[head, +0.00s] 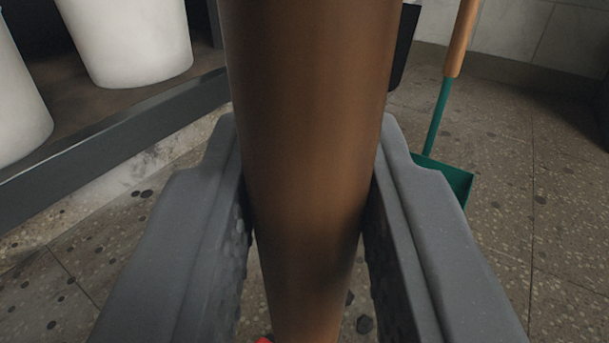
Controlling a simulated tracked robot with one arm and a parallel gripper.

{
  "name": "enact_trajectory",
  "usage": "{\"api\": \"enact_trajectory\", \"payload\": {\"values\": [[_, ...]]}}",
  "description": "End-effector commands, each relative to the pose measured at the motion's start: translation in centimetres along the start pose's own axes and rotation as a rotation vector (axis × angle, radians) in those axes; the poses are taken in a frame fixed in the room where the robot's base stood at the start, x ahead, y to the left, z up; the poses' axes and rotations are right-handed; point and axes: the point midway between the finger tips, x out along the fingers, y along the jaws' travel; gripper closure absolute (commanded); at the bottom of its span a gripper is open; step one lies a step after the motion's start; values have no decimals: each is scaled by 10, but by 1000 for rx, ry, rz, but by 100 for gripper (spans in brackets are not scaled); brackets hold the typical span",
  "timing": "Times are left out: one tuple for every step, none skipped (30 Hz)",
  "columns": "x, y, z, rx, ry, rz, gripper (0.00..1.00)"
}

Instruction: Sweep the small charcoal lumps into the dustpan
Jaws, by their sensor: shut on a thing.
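My gripper (308,150) is shut on a thick brown wooden handle (305,70), one grey finger on each side. The handle runs upright through the middle of the head view, and both its ends are out of frame. A green dustpan (452,180) rests on the floor to the right, partly hidden by my right finger. Its green pole has an orange-brown grip (461,38). A dark lump (365,324), perhaps charcoal, shows on the floor between my fingers. Other dark spots may be lumps or floor speckles; I cannot tell which.
A dark shelf edge (110,140) runs along the left, with white buckets (132,40) on the shelf. A dark upright object (403,45) stands behind the handle. The speckled tile floor (510,230) is open at right, with a wall behind. A bit of red shows at the bottom edge.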

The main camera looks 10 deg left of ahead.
Motion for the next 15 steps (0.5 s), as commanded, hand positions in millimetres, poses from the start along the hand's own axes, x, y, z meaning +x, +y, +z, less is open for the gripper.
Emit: {"api": "enact_trajectory", "payload": {"values": [[4,2,-1,-1,1,1,100],[5,4,-1,-2,0,1,100],[8,5,-1,-2,1,1,100],[10,6,-1,-2,1,0,100],[12,7,-1,-2,1,1,100],[15,9,-1,-2,1,2,100],[17,10,-1,-2,1,2,100],[19,11,-1,-2,1,2,100],[22,13,-1,-2,1,2,100],[24,14,-1,-2,1,2,100],[26,15,-1,-2,1,2,100],[28,16,-1,-1,1,2,100],[30,17,-1,-1,0,1,100],[32,18,-1,-1,0,1,100],[34,20,-1,-1,1,1,100]]}}
